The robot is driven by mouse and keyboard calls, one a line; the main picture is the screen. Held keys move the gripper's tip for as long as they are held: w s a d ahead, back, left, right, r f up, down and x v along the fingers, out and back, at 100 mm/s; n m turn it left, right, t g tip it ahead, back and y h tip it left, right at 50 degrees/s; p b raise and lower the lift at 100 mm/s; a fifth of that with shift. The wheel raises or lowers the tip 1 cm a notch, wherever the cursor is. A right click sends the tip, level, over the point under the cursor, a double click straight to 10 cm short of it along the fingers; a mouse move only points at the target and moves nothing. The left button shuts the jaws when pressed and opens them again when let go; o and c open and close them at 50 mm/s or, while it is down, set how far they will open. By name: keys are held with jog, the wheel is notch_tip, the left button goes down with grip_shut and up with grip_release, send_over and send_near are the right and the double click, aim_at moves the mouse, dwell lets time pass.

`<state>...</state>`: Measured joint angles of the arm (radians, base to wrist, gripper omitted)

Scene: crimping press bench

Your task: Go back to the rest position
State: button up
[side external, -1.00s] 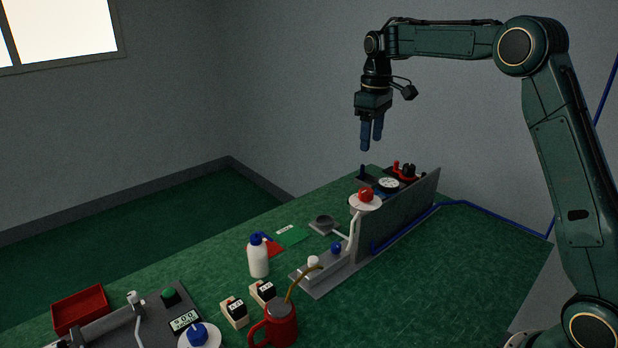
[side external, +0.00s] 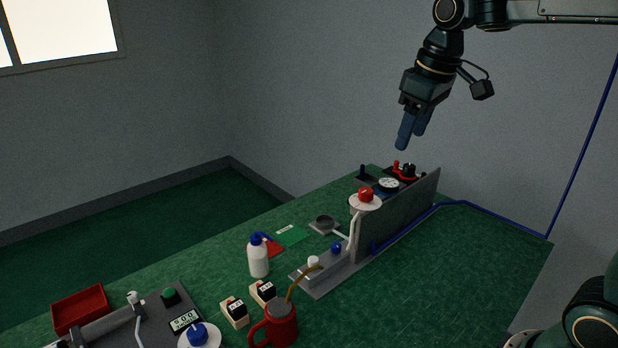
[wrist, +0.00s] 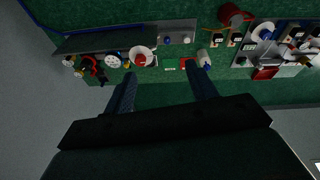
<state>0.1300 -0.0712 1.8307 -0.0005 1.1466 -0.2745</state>
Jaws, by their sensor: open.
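My gripper (side external: 412,130) is open and empty, high above the far end of the bench in the side view. Its two blue fingers point down and slightly left, touching nothing. In the wrist view my gripper (wrist: 162,92) shows its two fingers spread apart, with the bench below and nothing between them.
The green bench (side external: 450,260) carries a grey upright panel (side external: 405,215), a white bottle (side external: 258,258), a red jug (side external: 280,326), a red tray (side external: 80,309) and a press with a display (side external: 184,320). The air around my gripper is clear.

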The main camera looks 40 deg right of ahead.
jog(key=s+a+f+t, duration=0.1)
jog(key=s+a+f, duration=0.1)
jog(key=s, duration=0.7)
jog(key=s+a+f+m+t, duration=0.1)
jog(key=s+f, duration=0.3)
jog(key=s, duration=0.5)
jog(key=shift+a+m+t, duration=0.3)
jog(key=shift+a+t, duration=0.1)
jog(key=shift+a, duration=0.45)
